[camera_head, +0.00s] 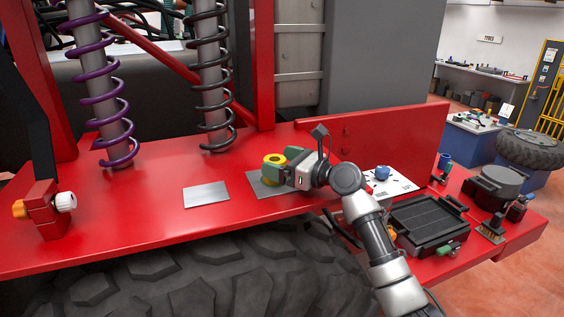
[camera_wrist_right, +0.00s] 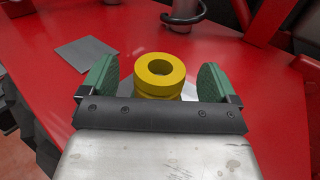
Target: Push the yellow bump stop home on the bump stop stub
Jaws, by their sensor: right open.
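The yellow bump stop (camera_head: 274,160) is a thick ring with a central hole, standing upright on a grey plate (camera_head: 255,187) on the red truck deck. In the right wrist view, the bump stop (camera_wrist_right: 160,70) sits between the green finger pads. My right gripper (camera_head: 281,168) is open, with a finger on each side of the bump stop and a visible gap to each pad in the wrist view. No stub can be told apart; whether one is inside or under the bump stop is hidden. My left gripper is not in view.
A bare grey plate (camera_head: 206,194) lies left of the bump stop. Purple (camera_head: 98,90) and black (camera_head: 211,85) coil springs stand behind. A black tray (camera_head: 428,223) and a white board (camera_head: 391,182) lie to the right. A red block with knobs (camera_head: 45,211) stands far left.

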